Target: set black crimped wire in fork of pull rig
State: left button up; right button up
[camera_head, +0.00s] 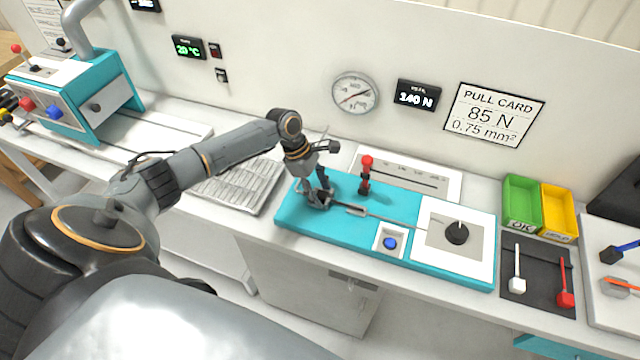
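The pull rig (300,222) is a teal base on the bench, with a red-topped lever (365,175), a blue button (390,243) and a white plate bearing a black knob (457,233). A thin metal rod runs leftward from the plate to a small metal piece (356,210), possibly the fork. My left gripper (317,198) is low over the rig's left end, beside that piece. Its fingers are small and overlapping, so whether they are open or shut is unclear. I cannot make out the black crimped wire. My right gripper is out of view.
A ridged grey tray (240,186) lies left of the rig. Green (522,203) and yellow (558,212) bins stand right, behind a dark mat (538,262) with white and red pieces. A teal machine (85,105) stands far left. The wall card reads 85 N.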

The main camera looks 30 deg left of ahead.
pick_arm(q)
jog(key=d+p+v, duration=0.2)
jog(key=v, duration=0.9)
jog(key=w+d+r+p+v, duration=0.1)
jog(key=p+v, duration=0.2)
jog(key=v, duration=0.8)
jog(key=shift+d+r, duration=0.35)
jog(key=shift+f, duration=0.1)
